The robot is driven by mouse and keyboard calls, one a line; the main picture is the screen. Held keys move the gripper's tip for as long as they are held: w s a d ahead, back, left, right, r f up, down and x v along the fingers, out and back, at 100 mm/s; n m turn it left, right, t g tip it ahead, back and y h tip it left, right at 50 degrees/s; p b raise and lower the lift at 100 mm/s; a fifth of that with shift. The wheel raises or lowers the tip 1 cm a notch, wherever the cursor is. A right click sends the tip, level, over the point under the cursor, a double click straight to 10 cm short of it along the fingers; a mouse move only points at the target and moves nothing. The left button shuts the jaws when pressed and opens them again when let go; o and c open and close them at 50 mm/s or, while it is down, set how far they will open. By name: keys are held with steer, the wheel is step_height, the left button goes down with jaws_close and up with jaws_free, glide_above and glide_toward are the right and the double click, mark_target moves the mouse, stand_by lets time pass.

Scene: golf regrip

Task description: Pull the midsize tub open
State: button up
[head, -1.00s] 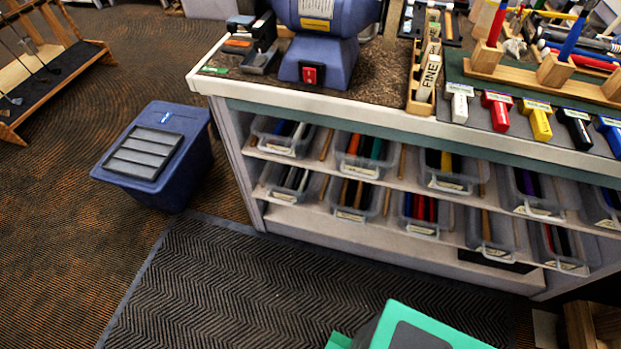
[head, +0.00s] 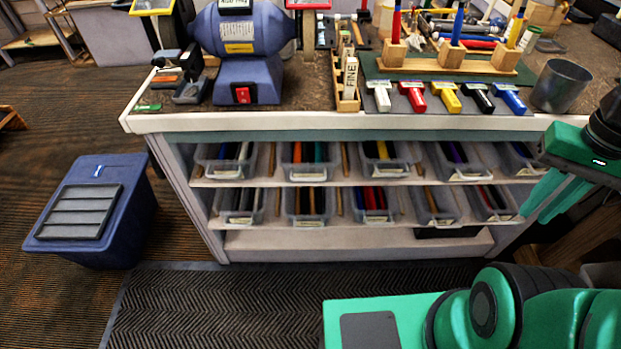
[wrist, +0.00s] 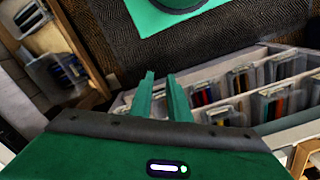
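Several clear plastic tubs with pale label handles stand in two rows on the workbench shelves, such as an upper tub (head: 305,163) and a lower tub (head: 308,204). They hold coloured grips or shafts, and all look pushed in. I cannot tell which one is the midsize tub; the labels are too small to read. The tubs also show in the wrist view (wrist: 272,105). My gripper (head: 535,208) is at the right, beside the right end of the shelves and apart from the tubs. In the wrist view its two green fingers (wrist: 160,76) stand apart with nothing between them.
A blue bin (head: 90,210) stands on the floor at the left. Wooden furniture (head: 590,225) stands at the right.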

steer(key=w+a+f+n+t+h, duration=0.1)
steer(key=w+a+f+n+h, duration=0.3)
steer(key=w, duration=0.3)
steer(key=w+a+f+n+h, duration=0.2)
steer(key=w+a+f, duration=0.3)
steer(key=w+a, duration=0.2)
steer(key=w+a+f+n+t+h, duration=0.1)
steer(key=w+a+f+n+h, duration=0.3)
steer(key=w, duration=0.3)
steer(key=n+t+y, duration=0.3)
steer(key=n+t, duration=0.7)
steer(key=t, duration=0.3)
glide_toward(308, 180)
steer(key=x, duration=1)
steer(key=shift+w+f, duration=0.2)
steer(key=shift+w, duration=0.1)
steer(key=shift+c, duration=0.6)
jaws_close()
